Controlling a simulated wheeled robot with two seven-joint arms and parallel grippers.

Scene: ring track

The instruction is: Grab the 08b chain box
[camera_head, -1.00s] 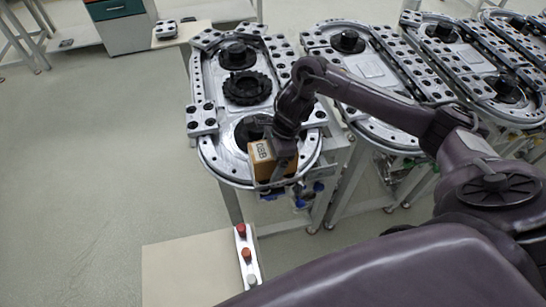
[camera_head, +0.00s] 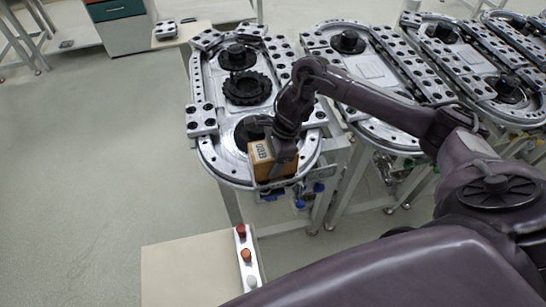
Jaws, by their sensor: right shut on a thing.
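The 08b chain box (camera_head: 262,158) is a small brown carton with a pale label. It is at the near end of the closest ring track (camera_head: 222,168), in the middle of the view. My right gripper (camera_head: 283,160) comes down from above and is shut on the box at its right side. The gripper hides part of the box. I cannot tell whether the box still touches the track. My left gripper is not in view.
Black gear wheels (camera_head: 247,88) sit on the near track. More ring tracks (camera_head: 375,70) stand close on the right. A button strip (camera_head: 246,256) lies on a beige table (camera_head: 190,270) at the front. The floor at left is clear.

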